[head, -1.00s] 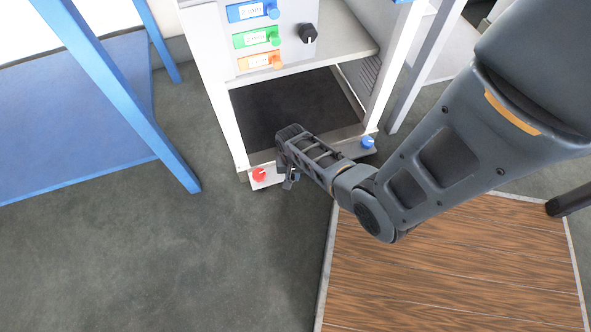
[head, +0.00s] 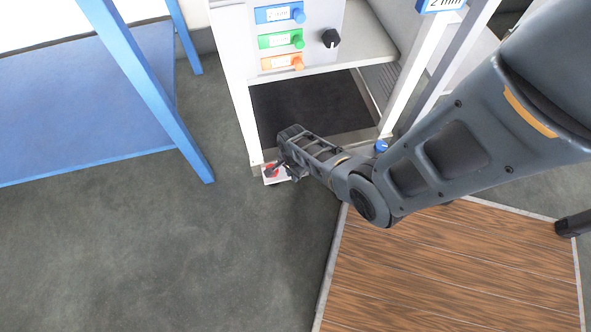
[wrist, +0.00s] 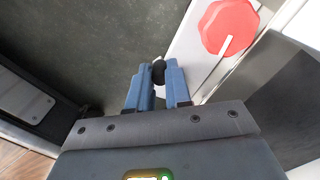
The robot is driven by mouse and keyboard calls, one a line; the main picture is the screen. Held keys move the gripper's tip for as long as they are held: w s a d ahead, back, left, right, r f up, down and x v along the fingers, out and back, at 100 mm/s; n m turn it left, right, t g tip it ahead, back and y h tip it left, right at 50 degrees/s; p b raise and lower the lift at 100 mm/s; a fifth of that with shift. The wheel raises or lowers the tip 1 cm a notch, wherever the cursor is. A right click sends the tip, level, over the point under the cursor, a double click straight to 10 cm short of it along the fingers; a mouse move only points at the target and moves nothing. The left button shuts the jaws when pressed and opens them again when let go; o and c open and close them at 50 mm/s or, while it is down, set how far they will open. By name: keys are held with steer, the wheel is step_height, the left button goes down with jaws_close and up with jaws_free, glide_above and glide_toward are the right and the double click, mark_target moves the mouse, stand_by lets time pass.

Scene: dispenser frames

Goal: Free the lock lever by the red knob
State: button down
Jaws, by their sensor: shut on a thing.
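The red knob (head: 269,169) sits on a white plate at the lower left front corner of the dispenser frame. In the wrist view the red knob (wrist: 228,24) is a large eight-sided disc with a white pointer, at upper right. My gripper (head: 289,172) is low beside this plate, just right of the red knob. In the wrist view its blue fingers (wrist: 157,84) are shut on the small black end of the lock lever (wrist: 158,70). The fingers are apart from the red knob. The rest of the lever is mostly hidden.
A blue knob (head: 380,146) is at the frame's right front corner, behind my arm. Blue, green and orange labelled knobs and a black dial (head: 330,38) are above. A blue table (head: 80,110) stands left. A wooden platform (head: 450,265) lies lower right. Grey floor is clear in front.

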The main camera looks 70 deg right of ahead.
stand_by(0.5)
steer(key=c, duration=1.1)
jaws_free()
steer(key=shift+o, duration=0.2)
step_height(320, 180, up, 8)
steer(key=p, duration=0.5)
steer(key=shift+f, duration=0.1)
